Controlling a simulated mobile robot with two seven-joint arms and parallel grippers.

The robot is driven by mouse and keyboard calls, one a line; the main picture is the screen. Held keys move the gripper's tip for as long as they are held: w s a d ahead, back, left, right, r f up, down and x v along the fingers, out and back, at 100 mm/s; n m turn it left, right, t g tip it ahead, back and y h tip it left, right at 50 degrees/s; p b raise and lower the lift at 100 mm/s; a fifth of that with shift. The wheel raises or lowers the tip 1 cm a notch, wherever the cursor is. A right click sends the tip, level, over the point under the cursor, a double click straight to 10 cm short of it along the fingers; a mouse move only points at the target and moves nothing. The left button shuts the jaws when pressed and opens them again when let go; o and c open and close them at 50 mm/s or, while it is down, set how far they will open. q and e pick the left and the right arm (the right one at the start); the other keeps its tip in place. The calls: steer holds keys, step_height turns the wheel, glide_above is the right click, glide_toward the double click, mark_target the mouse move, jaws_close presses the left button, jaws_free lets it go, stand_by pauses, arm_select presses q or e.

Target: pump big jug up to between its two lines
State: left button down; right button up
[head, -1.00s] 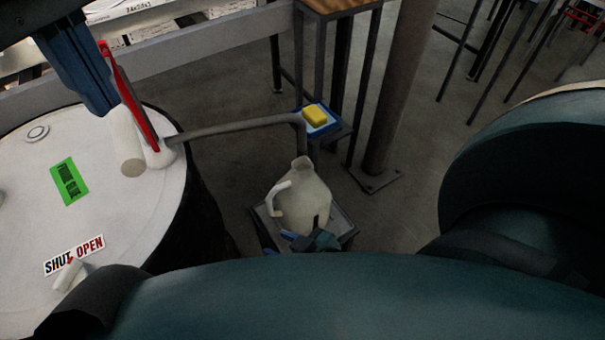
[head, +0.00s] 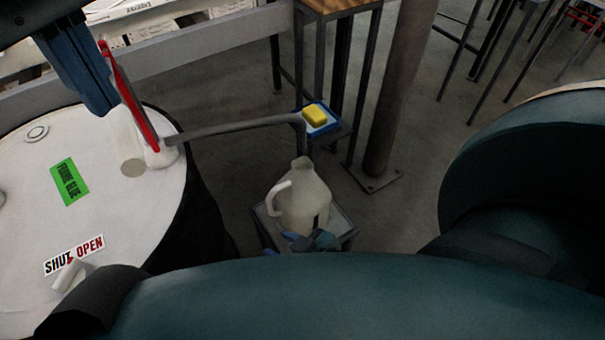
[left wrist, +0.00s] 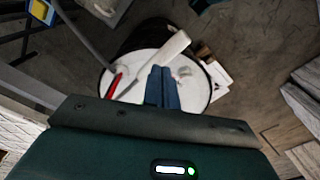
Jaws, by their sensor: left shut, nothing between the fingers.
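The big jug (head: 305,205), pale, with a side handle, stands upright on a low stand (head: 346,228). The end of the grey spout (head: 230,128) is above its mouth. I cannot make out its lines or level. The pump on the white drum (head: 120,215) has a red lever (head: 128,90) and a white cylinder (head: 127,150). My left gripper (head: 102,108) is shut and empty beside them; the left wrist view shows its closed blue fingers (left wrist: 162,88) over the drum. Blue and dark pieces at the jug's foot seem to be my right gripper (head: 310,241), mostly hidden by my arm.
A SHUT/OPEN label (head: 75,255) with a small white handle (head: 68,274) is on the drum near a green label (head: 69,181). A yellow sponge (head: 314,115) lies on a blue tray behind the jug. A post (head: 398,90) and table legs stand further back.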

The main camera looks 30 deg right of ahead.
mark_target(120, 129)
arm_select(q)
steer(key=shift+f+b, duration=0.85)
steer(key=shift+f, duration=0.3)
steer(key=shift+f, duration=0.1)
steer(key=shift+f+b, duration=0.85)
steer(key=shift+f, duration=0.15)
steer(key=shift+f+b, duration=0.9)
steer(key=shift+f, duration=0.25)
